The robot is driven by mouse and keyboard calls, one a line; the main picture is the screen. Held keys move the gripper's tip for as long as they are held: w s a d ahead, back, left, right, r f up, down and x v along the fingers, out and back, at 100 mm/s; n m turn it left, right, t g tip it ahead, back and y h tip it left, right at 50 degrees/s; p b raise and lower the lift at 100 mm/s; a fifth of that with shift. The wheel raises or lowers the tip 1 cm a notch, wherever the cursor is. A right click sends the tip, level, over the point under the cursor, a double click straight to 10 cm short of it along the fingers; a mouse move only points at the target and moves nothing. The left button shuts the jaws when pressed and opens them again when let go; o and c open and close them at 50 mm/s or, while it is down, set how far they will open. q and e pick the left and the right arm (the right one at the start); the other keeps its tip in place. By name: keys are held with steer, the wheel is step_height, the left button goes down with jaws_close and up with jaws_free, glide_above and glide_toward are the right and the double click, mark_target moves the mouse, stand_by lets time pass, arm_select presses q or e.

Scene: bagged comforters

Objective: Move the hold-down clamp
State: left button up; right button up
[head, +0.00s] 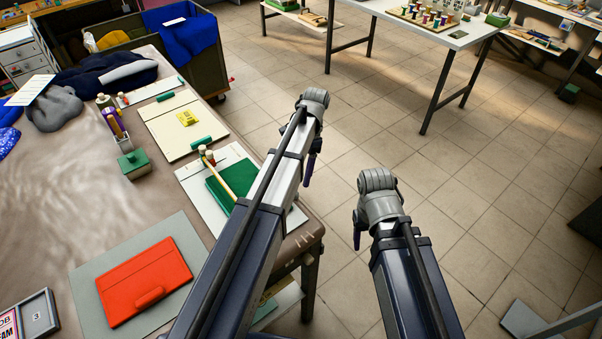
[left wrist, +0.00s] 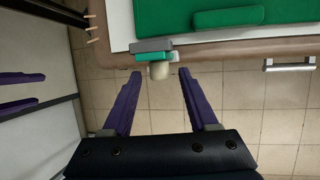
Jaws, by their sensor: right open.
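In the left wrist view my left gripper (left wrist: 160,73) is open, its two purple fingers apart. A small piece with a grey bar, a green strip and a beige knob (left wrist: 158,70) shows at the table edge, between and beyond the fingertips. It may be the hold-down clamp; I cannot tell for sure, nor whether the fingers touch it. In the head view my left gripper (head: 310,166) hangs just off the table's right edge, mostly hidden by its arm. My right gripper (head: 357,230) is open over the floor, right of the table, apart from any object.
The brown table (head: 70,180) carries a red pad (head: 145,280) on a grey board, a green pad (head: 222,186) on a white board, and a green block (head: 133,163). A blue-draped bin (head: 205,75) stands behind.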

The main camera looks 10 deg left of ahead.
arm_select(q)
steer(key=p+v, duration=0.7)
steer(key=shift+w+r, duration=0.25)
steer(key=shift+r, duration=0.1)
stand_by(0.4)
steer(key=s+d+f+n+t+b, duration=0.1)
steer(key=s+d+f+b, duration=0.1)
steer(key=s, duration=0.4)
steer(key=s+d+f+n+t+b, duration=0.1)
steer(key=s+d+f+b, duration=0.2)
steer(key=s, duration=0.4)
steer(key=s+d+f+n+t+b, duration=0.2)
steer(key=s+d+f, duration=0.2)
steer(key=s, duration=0.2)
steer(key=shift+s+f+b, duration=0.35)
steer(key=shift+s+b, duration=0.05)
steer(key=shift+d, duration=0.1)
